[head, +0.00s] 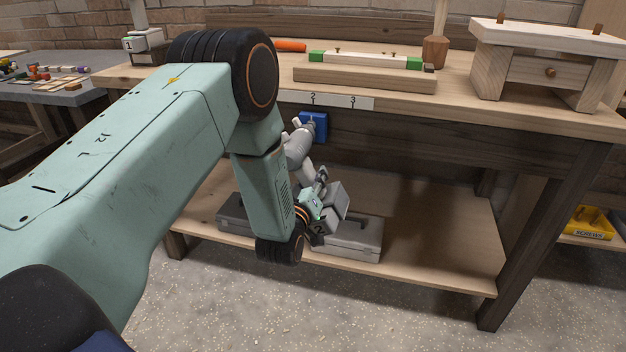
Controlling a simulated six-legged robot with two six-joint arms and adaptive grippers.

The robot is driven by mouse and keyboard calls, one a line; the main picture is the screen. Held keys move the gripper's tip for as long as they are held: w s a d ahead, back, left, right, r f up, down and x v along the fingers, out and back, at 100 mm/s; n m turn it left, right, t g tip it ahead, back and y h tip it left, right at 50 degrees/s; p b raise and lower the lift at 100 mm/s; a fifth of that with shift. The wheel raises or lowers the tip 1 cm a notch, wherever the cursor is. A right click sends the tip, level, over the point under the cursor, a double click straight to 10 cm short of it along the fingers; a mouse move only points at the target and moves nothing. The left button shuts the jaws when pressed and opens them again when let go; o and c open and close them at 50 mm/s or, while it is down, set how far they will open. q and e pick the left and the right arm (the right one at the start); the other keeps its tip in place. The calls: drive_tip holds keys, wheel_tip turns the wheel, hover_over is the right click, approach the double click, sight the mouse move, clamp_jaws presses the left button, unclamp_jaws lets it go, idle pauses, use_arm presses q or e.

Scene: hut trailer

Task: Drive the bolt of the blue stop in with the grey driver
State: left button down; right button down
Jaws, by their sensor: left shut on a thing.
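The blue stop (320,122) is fixed on the front face of the workbench, below the white number strip. The grey driver (297,148) is in front of it, with its nose up against or very close to the stop. I cannot tell whether its tip touches the bolt, which is hidden or too small to make out. My left gripper (317,187) is shut on the driver's handle, below the driver's body. My right gripper is not in view.
The workbench (455,95) carries a small wooden drawer stand (545,70), a wooden plank with green-ended bar (365,75) and an orange handle (291,45). A grey toolbox (355,238) lies on the lower shelf (440,225). The shelf's right side is clear.

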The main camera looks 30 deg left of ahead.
use_arm(q)
drive_tip(key=shift+w+a+r, duration=0.1)
drive_tip(key=shift+w+r, duration=0.1)
drive_tip(key=shift+w, duration=0.3)
idle(0.4)
drive_tip(key=shift+s, duration=0.1)
idle(0.4)
drive_tip(key=shift+s, duration=0.3)
idle(0.5)
drive_tip(key=shift+g+y+p, duration=0.3)
drive_tip(key=shift+g+p, duration=0.1)
drive_tip(key=shift+p, duration=0.2)
drive_tip(key=shift+w, duration=0.6)
idle(0.3)
drive_tip(key=shift+w+a+r, duration=0.1)
drive_tip(key=shift+w+a, duration=0.05)
idle(0.8)
